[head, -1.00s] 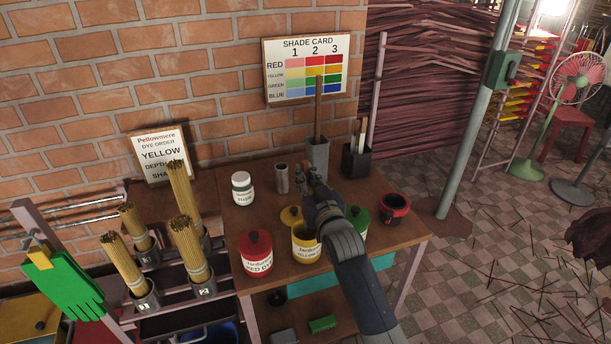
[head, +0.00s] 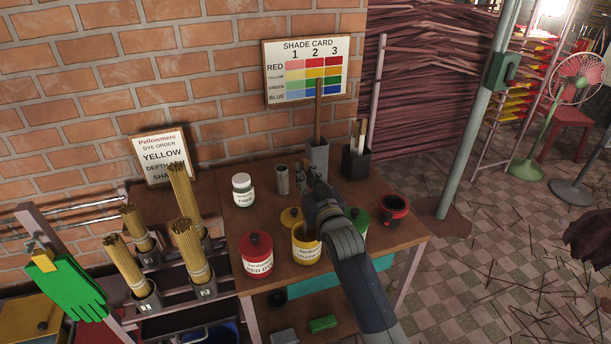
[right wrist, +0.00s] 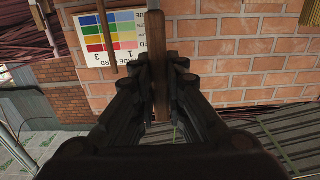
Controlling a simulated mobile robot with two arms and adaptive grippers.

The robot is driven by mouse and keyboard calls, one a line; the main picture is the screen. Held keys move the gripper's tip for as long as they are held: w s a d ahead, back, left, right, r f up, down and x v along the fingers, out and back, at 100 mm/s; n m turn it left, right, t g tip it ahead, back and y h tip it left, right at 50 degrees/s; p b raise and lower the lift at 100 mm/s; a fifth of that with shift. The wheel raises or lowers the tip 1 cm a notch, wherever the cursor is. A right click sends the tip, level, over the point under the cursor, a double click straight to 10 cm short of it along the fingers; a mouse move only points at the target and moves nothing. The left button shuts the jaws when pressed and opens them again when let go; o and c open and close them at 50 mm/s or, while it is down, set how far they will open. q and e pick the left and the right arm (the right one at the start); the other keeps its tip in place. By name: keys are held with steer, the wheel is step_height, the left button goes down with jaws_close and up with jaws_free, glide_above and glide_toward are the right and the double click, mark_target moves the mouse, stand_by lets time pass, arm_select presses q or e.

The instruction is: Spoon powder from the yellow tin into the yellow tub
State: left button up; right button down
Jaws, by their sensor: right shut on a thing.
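The yellow tin (head: 305,246) stands open at the front of the table, and my right arm covers part of it. Its yellow lid (head: 291,216) lies just behind it. My right gripper (head: 312,170) is behind the tin, by the grey square holder (head: 317,156). The right wrist view shows it shut on a wooden handle (right wrist: 158,45). The handle's lower end is out of that view, so I cannot tell what it carries. A yellow block-like thing with a dark knob (head: 25,318) shows at the lower left; I cannot tell whether it is the yellow tub.
A red tin (head: 257,256) stands left of the yellow tin, and a green tin (head: 357,221) right. A white jar (head: 243,190), a small grey cup (head: 282,180), a black holder (head: 356,163) and a red-and-black pot (head: 394,209) share the table. Reed bundles (head: 187,245) stand left.

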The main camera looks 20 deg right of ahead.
step_height(320, 180, up, 14)
steer(key=p, duration=1.2)
